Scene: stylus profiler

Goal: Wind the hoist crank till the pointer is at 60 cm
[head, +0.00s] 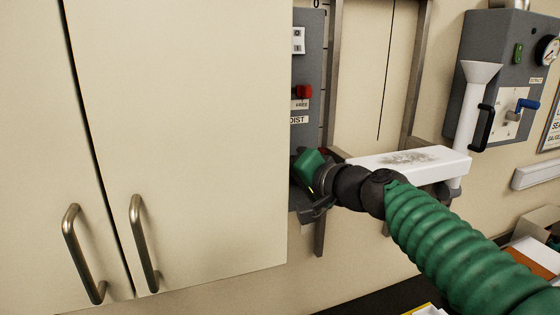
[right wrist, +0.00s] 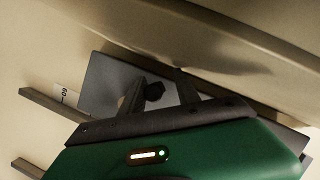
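The hoist's grey panel (head: 309,70) is partly hidden by the cupboard; its label reads "OIST". A red knob (head: 304,92) sits above a "FREE" label. My right gripper reaches the panel's lower end in the head view, its fingertips mostly hidden. In the right wrist view my right gripper (right wrist: 160,86) has its fingers apart, with a dark knob (right wrist: 154,91) between them on a grey plate (right wrist: 100,84). Whether the knob is the crank's grip, and whether a finger touches it, I cannot tell. I cannot make out the pointer. My left gripper is out of view.
A pale cupboard (head: 180,120) with two bar handles fills the left, close to the panel. A grey box (head: 500,75) with a gauge, funnel and blue lever is at right.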

